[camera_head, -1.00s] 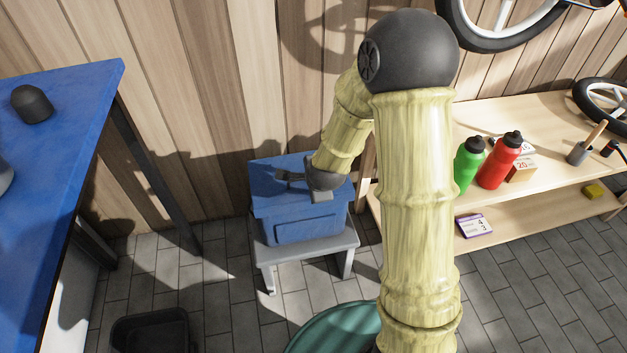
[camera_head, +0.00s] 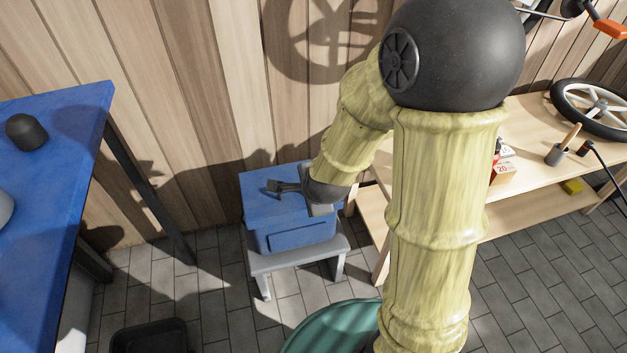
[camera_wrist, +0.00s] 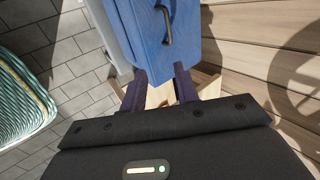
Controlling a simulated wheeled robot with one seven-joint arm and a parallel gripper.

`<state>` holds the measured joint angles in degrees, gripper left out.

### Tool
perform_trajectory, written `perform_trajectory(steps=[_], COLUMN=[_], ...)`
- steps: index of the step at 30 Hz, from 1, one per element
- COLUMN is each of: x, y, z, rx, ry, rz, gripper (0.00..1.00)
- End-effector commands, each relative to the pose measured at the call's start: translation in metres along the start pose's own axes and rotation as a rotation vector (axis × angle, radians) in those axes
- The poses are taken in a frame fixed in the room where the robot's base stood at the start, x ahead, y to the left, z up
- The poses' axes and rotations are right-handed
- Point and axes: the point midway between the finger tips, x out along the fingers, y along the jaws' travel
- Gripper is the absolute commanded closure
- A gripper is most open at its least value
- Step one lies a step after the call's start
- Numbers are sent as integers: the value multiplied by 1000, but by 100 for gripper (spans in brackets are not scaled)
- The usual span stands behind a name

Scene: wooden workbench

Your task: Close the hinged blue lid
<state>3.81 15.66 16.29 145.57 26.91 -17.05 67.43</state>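The blue box (camera_head: 300,235) stands on a small grey stool against the plank wall. Its blue lid (camera_head: 262,207) lies flat across the top in the head view, with no gap that I can make out. A dark handle (camera_wrist: 167,25) shows on that surface. I cannot tell whether the fingers touch it. My arm hides the right rear of the box.
The grey stool (camera_head: 262,267) stands on the tiled floor. A blue-topped table (camera_head: 60,150) is at left, a wooden shelf bench (camera_head: 530,120) at right. A black bin (camera_head: 150,338) and a green round container (camera_head: 330,322) are in front.

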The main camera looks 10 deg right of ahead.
Motion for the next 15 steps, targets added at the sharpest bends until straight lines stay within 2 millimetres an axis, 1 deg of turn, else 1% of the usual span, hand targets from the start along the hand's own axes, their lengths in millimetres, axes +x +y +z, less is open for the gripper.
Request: perform_trajectory(steps=[1,7,15], x=[-8,-29,-46], y=[-2,-2,-2], z=[-1,-1,-2], rx=[1,3,0], ry=[3,2,10], rz=[-6,-10,-9], gripper=[69,69,69])
